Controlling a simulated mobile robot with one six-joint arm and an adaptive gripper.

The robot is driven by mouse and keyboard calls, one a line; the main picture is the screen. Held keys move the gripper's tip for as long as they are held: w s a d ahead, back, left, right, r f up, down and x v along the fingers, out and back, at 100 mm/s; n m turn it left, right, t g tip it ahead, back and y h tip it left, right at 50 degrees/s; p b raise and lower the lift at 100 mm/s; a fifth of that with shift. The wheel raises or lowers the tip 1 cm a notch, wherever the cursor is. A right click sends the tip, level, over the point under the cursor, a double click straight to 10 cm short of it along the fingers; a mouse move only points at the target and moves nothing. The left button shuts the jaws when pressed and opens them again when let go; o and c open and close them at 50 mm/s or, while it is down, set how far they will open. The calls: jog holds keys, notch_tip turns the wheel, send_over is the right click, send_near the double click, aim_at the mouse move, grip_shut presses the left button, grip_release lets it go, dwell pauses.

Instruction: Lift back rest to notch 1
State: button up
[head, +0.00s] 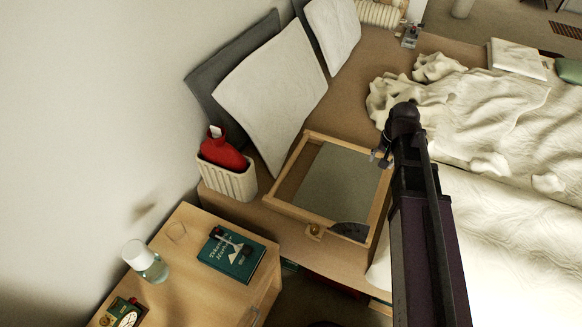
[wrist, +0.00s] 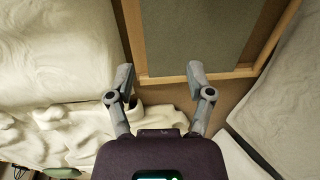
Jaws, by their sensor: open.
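The back rest (head: 318,182) is a light wooden frame around a grey-green panel. In the head view it lies low on the brown bed base, nearly flat. Its near end has a small wooden block (head: 314,231) and a dark rounded patch; I cannot make out the notches. My gripper (head: 381,157) is at the frame's far right corner. In the wrist view my gripper (wrist: 160,72) is open, with its two fingers apart. The end rail of the back rest (wrist: 222,73) passes between or just beyond the fingertips; I cannot tell whether they touch it.
A white cushion (head: 272,95) leans on the wall beside the frame. A ribbed white box (head: 229,180) with a red bottle stands at the left. Crumpled cream bedding (head: 480,115) lies at the right. A nightstand (head: 190,275) with a green book (head: 232,255) stands nearest.

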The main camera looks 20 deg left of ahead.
jog(key=w+a+f+b, duration=0.2)
jog(key=a, duration=0.5)
jog(key=w+a+f+b, duration=0.2)
jog(key=a, duration=0.6)
jog(key=y+b, duration=0.1)
jog(key=b, duration=0.2)
send_over(290, 162)
jog(key=d, duration=0.3)
notch_tip(290, 162, down, 3)
jog(key=shift+f, duration=0.15)
jog(key=shift+f, duration=0.2)
jog(key=a+f+b, duration=0.1)
jog(key=f+b, duration=0.7)
jog(key=a+f+b, duration=0.1)
jog(key=f+b, duration=0.4)
jog(key=shift+a, duration=0.35)
grip_shut()
